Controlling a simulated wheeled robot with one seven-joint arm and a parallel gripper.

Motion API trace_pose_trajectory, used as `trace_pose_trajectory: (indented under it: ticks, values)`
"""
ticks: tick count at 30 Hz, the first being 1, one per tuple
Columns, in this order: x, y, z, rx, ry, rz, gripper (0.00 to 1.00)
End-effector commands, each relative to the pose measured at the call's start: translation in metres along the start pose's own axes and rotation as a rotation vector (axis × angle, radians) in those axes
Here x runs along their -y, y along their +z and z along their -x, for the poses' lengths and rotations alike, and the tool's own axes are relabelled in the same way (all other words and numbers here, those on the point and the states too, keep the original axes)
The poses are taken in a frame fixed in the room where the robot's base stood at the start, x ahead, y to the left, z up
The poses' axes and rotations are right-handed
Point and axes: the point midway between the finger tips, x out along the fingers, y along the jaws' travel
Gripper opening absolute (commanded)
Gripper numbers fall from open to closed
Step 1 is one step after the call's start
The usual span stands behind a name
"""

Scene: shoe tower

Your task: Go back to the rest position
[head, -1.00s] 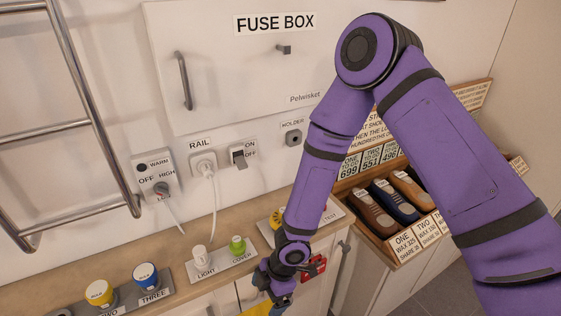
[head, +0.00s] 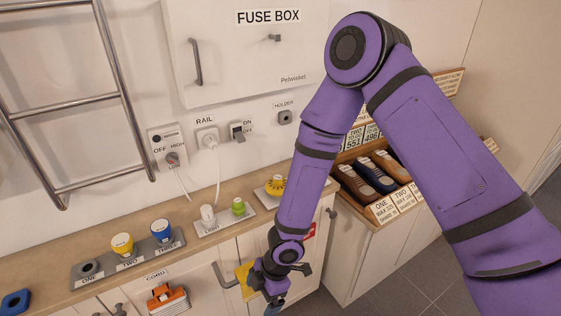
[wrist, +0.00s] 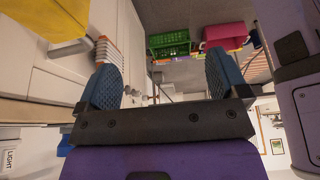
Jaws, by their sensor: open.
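My gripper (head: 276,290) hangs at the end of my purple arm, in front of the counter's front edge at the lower middle of the head view. In the wrist view my gripper (wrist: 165,85) shows two blue ridged fingers spread wide apart, with nothing between them. In the head view its fingertips are cut off or hard to make out at the bottom edge. It appears close to a yellow item on the cupboard front; I cannot tell whether they touch.
The wooden counter (head: 60,250) carries yellow (head: 122,245) and blue (head: 162,231) knobs on a grey strip. A fuse box (head: 245,50) and a towel rail (head: 75,95) are on the wall. A shoe display (head: 375,180) stands right, behind my arm. The floor (head: 400,275) is clear.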

Motion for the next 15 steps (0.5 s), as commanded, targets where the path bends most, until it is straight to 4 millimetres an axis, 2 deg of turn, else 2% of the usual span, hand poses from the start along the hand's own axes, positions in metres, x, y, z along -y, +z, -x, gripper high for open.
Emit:
trace_pose_trajectory:
  ticks: [8, 15]
  values:
    - [-0.014, 0.012, 0.027, 0.051, 0.043, -0.05, 0.92]
    - [-0.028, 0.027, 0.064, 0.116, 0.098, -0.122, 0.92]
